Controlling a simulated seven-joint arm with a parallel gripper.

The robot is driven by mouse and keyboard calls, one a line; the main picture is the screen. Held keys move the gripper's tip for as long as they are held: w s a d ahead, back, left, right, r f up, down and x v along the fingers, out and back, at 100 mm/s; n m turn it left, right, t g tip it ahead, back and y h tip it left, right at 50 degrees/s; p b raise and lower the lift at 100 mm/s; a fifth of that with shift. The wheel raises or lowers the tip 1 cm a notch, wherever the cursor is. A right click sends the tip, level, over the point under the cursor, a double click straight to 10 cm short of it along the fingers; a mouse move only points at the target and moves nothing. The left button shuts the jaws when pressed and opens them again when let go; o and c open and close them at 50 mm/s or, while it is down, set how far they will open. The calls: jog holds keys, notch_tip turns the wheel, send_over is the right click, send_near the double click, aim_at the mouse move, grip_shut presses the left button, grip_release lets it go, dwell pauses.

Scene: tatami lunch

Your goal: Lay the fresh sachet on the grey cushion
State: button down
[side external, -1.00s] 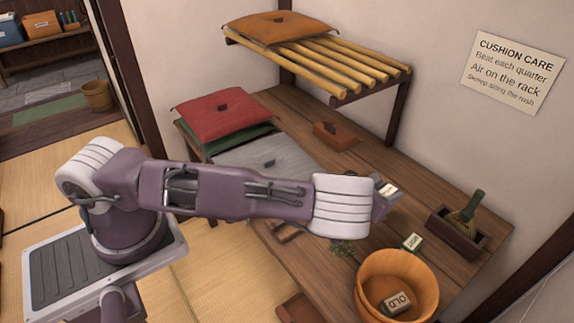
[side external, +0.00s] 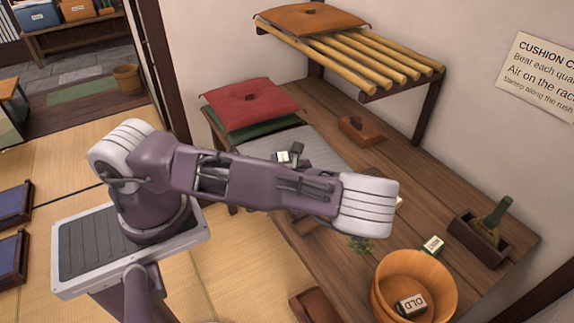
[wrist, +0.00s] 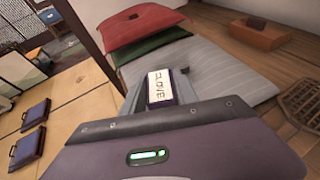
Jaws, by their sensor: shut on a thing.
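My gripper (wrist: 168,84) is shut on a dark sachet with a white label reading CLOVE (wrist: 159,86). The sachet's label also shows in the side view (side external: 283,157), in front of the grey cushion (side external: 259,143). The grey cushion (wrist: 222,58) fills the area just beyond the gripper in the wrist view. I cannot tell whether the sachet touches it. A second sachet marked OLD (side external: 411,304) lies in the wooden tub (side external: 447,283). A small green packet with a white label (side external: 432,245) lies on the bench beside the tub.
A red cushion (side external: 250,108) lies on a green one (side external: 262,134) at the grey cushion's far side. A brown block (side external: 360,129) sits near the wall. A slatted rack (side external: 375,68) with an orange cushion (side external: 312,19) overhangs the bench.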

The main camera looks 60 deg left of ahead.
notch_tip(320, 180, down, 5)
jog(key=shift+r, duration=0.15)
jog(key=c, duration=0.9)
grip_release()
jog(key=shift+c, duration=0.2)
